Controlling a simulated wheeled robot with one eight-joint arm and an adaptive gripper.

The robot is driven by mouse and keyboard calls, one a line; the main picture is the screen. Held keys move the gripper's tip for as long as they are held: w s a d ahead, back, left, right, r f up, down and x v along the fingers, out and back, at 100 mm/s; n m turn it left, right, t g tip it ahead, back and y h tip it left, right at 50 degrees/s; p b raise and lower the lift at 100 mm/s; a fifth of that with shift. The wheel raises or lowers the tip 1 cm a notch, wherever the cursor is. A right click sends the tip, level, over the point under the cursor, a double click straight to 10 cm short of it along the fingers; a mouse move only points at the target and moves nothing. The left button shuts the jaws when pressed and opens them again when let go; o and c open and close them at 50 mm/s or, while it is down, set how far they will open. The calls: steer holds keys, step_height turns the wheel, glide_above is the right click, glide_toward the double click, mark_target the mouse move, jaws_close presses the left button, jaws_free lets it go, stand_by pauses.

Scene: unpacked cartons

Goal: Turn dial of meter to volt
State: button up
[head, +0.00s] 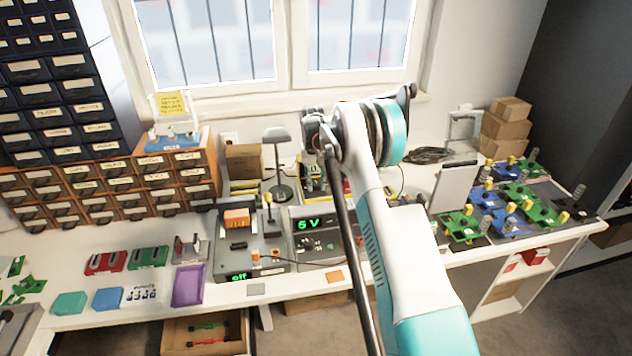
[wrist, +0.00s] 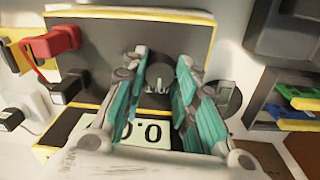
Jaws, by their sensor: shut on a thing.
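The meter (wrist: 95,45) has a black face with yellow edges and fills the middle of the wrist view. Its dial (wrist: 158,85) is dark with small pale marks, too blurred to read. My gripper (wrist: 160,74) has its two teal-padded fingers on either side of the dial, shut on it. A pale display (wrist: 140,132) on the meter reads about 0.0, partly covered by the fingers. In the head view the meter (head: 313,180) is a small yellow and black shape on the bench below my arm's end, mostly hidden.
A red plug (wrist: 55,42) and a black plug (wrist: 65,90) stick out of the meter at left. A unit showing 5 V (head: 308,224) and another showing off (head: 238,277) stand nearby. Circuit boards (head: 515,195) fill the right; drawers (head: 110,180) stand left.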

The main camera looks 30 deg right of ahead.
mark_target(314, 183)
stand_by(0.3)
steer(key=o, duration=1)
steer(key=shift+o, duration=0.2)
step_height(314, 183, up, 12)
steer(key=shift+w+a, duration=0.15)
steer(key=shift+a, duration=0.15)
